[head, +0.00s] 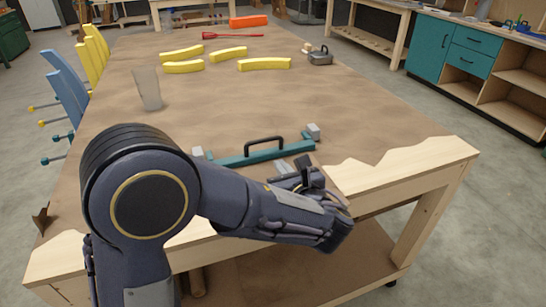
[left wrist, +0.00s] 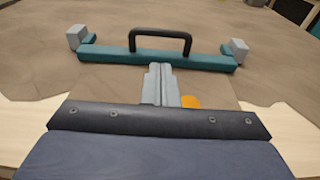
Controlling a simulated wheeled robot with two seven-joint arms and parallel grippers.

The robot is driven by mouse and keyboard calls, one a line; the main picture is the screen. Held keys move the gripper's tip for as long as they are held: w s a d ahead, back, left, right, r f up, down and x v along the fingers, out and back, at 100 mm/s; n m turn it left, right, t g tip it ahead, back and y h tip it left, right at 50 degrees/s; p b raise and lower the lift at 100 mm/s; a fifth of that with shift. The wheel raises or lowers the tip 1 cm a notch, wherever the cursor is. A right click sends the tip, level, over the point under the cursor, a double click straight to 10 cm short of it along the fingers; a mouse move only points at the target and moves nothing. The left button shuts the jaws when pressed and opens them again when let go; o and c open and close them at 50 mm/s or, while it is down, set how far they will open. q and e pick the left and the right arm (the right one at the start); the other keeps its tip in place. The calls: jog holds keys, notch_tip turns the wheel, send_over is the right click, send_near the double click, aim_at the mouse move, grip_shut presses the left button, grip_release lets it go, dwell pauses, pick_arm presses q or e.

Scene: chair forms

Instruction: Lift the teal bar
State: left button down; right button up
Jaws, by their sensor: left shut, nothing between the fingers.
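The teal bar (head: 238,158) lies across the near part of the table, with a black handle (head: 265,143) standing up from its middle and a grey block at each end. In the left wrist view the teal bar (left wrist: 110,54) spans the upper part, with its black handle (left wrist: 160,34) upright. My left gripper (head: 284,168) is just on the near side of the bar. Its grey fingers (left wrist: 160,84) are together and empty, pointing at the bar below the handle; whether they touch it I cannot tell. My right gripper is not in view.
Several yellow curved pieces (head: 264,63) lie farther back, with a grey weight-like object (head: 319,57) to their right. A grey upright piece (head: 147,88) stands left. Blue (head: 66,86) and yellow chair forms line the left edge. The middle of the table (head: 230,105) is clear.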

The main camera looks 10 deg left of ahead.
pick_arm(q)
jog(key=x, duration=0.9)
jog(key=shift+w+a+f, duration=0.1)
jog(key=shift+w+a, duration=0.1)
jog(key=shift+w, duration=0.05)
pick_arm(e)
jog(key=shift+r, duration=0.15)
